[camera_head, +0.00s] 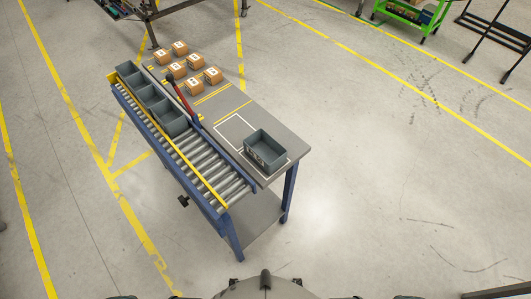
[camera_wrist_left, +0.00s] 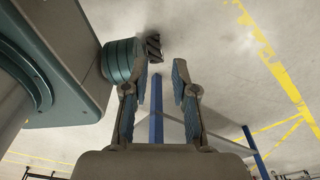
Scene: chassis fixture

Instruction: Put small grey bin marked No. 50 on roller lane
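A small grey bin (camera_head: 265,151) stands upright on the near right end of the grey table top, inside a white outlined area. It looks empty, and the marking on its side is too small to read for sure. The roller lane (camera_head: 208,167) runs along the table's left side, with its near rollers bare. My left gripper (camera_wrist_left: 165,72) is open and empty in the left wrist view, with blue table legs (camera_wrist_left: 156,110) beyond it. Neither gripper shows in the head view, and my right gripper is in no view.
Several grey bins (camera_head: 152,97) fill the far part of the lane. A yellow rail (camera_head: 165,140) edges its outer side, and a red lever (camera_head: 181,95) stands between lane and table. Several labelled cartons (camera_head: 195,86) sit at the far end.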

